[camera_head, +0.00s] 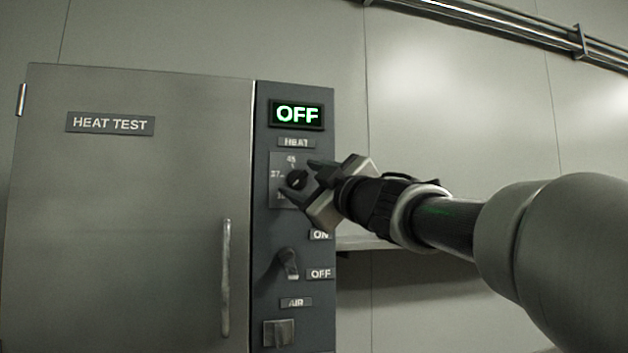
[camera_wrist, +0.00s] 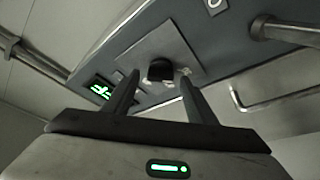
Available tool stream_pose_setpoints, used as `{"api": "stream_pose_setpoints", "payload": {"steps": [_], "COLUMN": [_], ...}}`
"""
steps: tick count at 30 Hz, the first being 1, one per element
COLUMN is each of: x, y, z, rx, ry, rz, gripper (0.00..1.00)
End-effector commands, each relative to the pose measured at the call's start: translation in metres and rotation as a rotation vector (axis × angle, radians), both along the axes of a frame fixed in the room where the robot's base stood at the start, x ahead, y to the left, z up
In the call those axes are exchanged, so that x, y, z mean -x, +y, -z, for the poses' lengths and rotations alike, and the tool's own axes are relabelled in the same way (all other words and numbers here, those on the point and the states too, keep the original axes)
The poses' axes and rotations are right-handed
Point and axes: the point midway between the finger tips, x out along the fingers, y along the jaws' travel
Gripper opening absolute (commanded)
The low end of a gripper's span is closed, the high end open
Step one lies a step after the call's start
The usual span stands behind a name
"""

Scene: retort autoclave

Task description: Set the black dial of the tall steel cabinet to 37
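The black dial (camera_head: 297,179) sits on a square plate (camera_head: 279,160) on the dark control panel of the steel cabinet (camera_head: 140,210). In the wrist view the dial (camera_wrist: 160,70) shows between the two open fingers (camera_wrist: 160,78), with gaps at both sides. I cannot tell whether the tips reach its depth. The pointer's setting is unclear. The display (camera_head: 297,114) reads OFF.
Below the dial are a lever switch (camera_head: 289,264) pointing down toward OFF and an AIR knob (camera_head: 278,333). The closed door has a vertical handle (camera_head: 226,278). A ledge (camera_head: 365,243) stands right of the cabinet, below my arm. Pipes (camera_head: 500,20) run along the upper wall.

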Motion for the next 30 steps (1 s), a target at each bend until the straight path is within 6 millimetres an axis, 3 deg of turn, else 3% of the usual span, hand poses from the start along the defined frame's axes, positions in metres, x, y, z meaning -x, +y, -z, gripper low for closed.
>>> {"api": "stream_pose_setpoints", "payload": {"steps": [1, 7, 19, 30], "x": [0.0001, 0.0003, 0.0010, 0.0017], "y": [0.0000, -0.0002, 0.0008, 0.0021], "z": [0.0000, -0.0001, 0.0012, 0.0060], "rx": [0.000, 0.000, -0.070, -0.353], "ry": [0.000, 0.000, 0.019, 0.098], "rz": [0.000, 0.000, -0.001, -0.001], "gripper": [0.45, 0.11, 0.10, 0.10]}}
